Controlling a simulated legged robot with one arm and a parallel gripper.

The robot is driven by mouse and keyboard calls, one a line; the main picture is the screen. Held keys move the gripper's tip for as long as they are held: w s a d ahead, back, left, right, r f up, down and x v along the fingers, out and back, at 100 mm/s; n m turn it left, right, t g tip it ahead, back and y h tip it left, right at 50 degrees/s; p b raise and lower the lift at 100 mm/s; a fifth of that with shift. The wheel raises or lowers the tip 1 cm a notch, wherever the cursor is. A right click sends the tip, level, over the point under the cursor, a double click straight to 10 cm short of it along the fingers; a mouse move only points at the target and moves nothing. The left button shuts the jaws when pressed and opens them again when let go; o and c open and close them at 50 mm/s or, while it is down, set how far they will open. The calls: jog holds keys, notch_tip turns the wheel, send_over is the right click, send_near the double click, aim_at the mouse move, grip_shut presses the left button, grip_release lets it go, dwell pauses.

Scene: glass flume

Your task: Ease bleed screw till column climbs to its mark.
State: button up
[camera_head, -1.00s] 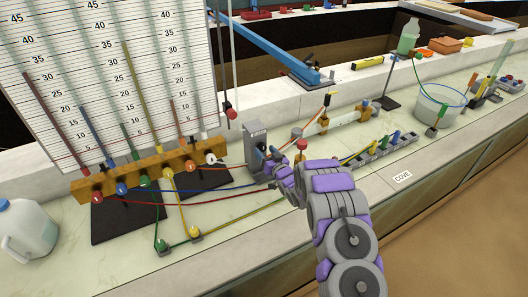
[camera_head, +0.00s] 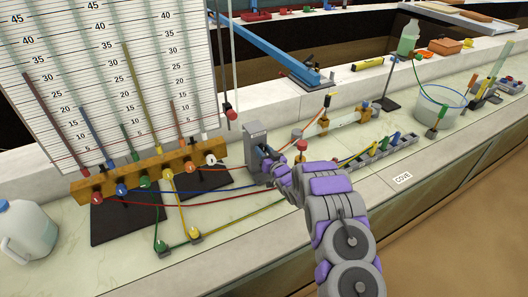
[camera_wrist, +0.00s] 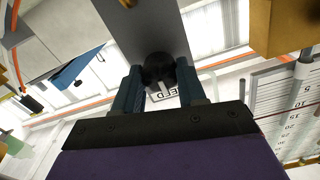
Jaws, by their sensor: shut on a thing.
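The bleed screw is a dark round knob (camera_wrist: 158,66) on a grey upright bracket (camera_head: 255,140). In the wrist view a partly covered label reading "EED" shows just below it. My gripper (camera_wrist: 159,82) has one blue finger on each side of the knob and is shut on it. In the head view my gripper (camera_head: 272,166) is at the bracket, and the knob is largely hidden by it. Behind at left, a ruled, numbered board (camera_head: 110,70) carries several slanted coloured columns; the yellow column (camera_head: 140,95) reaches highest. I cannot tell which line is the mark.
A wooden manifold (camera_head: 150,170) with coloured valves stands before the board. Coloured hoses cross the bench near the bracket.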

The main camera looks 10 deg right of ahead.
jog(key=shift+c, duration=1.2)
jog(key=shift+n+b, duration=0.3)
jog(key=shift+n, duration=1.6)
jog(key=o, duration=1)
jog(key=shift+o, duration=0.2)
jog(key=shift+s, duration=0.1)
jog(key=p+v, duration=0.2)
jog(key=v, duration=1.5)
